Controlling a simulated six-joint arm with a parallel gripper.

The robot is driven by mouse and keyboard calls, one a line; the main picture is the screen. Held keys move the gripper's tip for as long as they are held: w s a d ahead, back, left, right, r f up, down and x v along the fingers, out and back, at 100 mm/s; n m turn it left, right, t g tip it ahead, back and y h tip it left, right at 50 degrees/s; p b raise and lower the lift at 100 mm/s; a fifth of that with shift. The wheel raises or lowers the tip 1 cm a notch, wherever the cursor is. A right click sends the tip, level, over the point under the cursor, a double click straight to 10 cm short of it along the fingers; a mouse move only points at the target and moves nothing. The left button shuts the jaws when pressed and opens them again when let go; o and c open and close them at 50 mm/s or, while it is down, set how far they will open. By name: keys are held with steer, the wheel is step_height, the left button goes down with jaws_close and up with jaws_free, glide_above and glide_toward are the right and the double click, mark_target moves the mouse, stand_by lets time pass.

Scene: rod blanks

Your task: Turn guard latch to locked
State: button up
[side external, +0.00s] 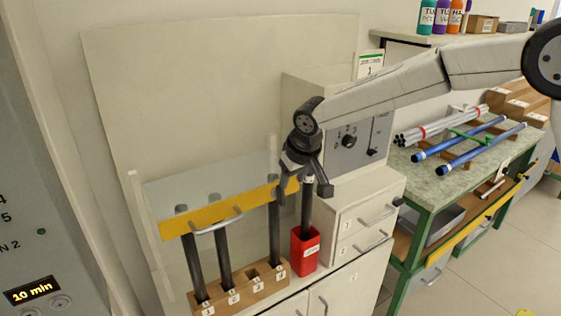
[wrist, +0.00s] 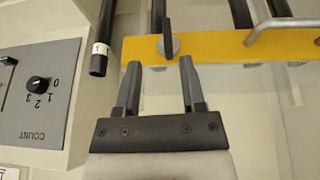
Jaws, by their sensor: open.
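The guard is a clear panel with a yellow bar (side external: 205,215) and a metal handle (side external: 220,221). In the wrist view the yellow bar (wrist: 222,47) crosses the top, and the guard latch (wrist: 168,38), a dark lever on a round pivot, stands near its left end. The lever lies across the bar, roughly in line with my fingers. My gripper (wrist: 160,64) is open and empty, its fingertips just short of the latch, with the latch between their lines. In the side view my gripper (side external: 307,180) hides the latch at the bar's right end.
Dark rods stand in a wooden block (side external: 243,286) behind the guard. A red bin (side external: 304,249) holding a rod stands close to its right. A grey control panel (side external: 360,140) with a COUNT knob (wrist: 38,84) is nearby.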

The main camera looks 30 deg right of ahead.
mark_target(281, 204)
steer(key=shift+w+a+r, duration=0.25)
steer(key=shift+w+a, duration=0.2)
steer(key=shift+w, duration=0.1)
steer(key=shift+x, duration=3.9)
steer(key=shift+c, duration=0.2)
steer(key=shift+r, duration=0.1)
jaws_close()
